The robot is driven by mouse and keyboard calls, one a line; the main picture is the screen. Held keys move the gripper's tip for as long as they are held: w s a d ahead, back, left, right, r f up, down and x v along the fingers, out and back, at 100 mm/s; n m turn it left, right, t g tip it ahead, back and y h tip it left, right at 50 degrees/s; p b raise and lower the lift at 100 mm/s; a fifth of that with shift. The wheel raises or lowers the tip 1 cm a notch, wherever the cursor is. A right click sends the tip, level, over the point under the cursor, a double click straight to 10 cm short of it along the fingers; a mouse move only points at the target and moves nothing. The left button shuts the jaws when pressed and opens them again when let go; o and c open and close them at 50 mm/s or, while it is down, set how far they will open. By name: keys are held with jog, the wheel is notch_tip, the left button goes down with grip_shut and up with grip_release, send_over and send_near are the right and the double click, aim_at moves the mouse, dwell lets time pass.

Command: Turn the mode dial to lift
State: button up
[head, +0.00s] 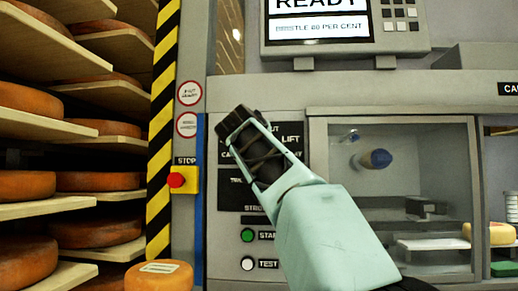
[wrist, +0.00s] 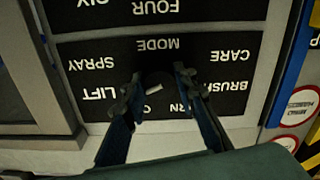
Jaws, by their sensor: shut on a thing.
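The mode dial (wrist: 157,82) is a dark round knob with a short white mark, on a black panel (wrist: 70,50) that appears upside down in the wrist view. The LIFT label (wrist: 100,93) is left of the dial there, below SPRAY. CARE and BRUSH are on the right, and TURN is partly covered. The white mark lies slanted; I cannot tell which label it points at. My gripper (wrist: 156,90) has a finger on each side of the dial and is shut on it. In the head view, my gripper (head: 236,121) hides the dial; the LIFT label (head: 290,140) shows beside it.
A red stop button (head: 176,180) is left of the panel. Green (head: 247,235) and white (head: 248,264) buttons sit below. A glass-fronted chamber (head: 318,190) is on the right. Shelves of cheese wheels (head: 97,231) stand at the left.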

dwell(0.4)
jog(key=o, duration=1.1)
jog(key=s, duration=1.2)
jog(key=shift+a, duration=0.2)
jog(key=shift+w+a, duration=0.1)
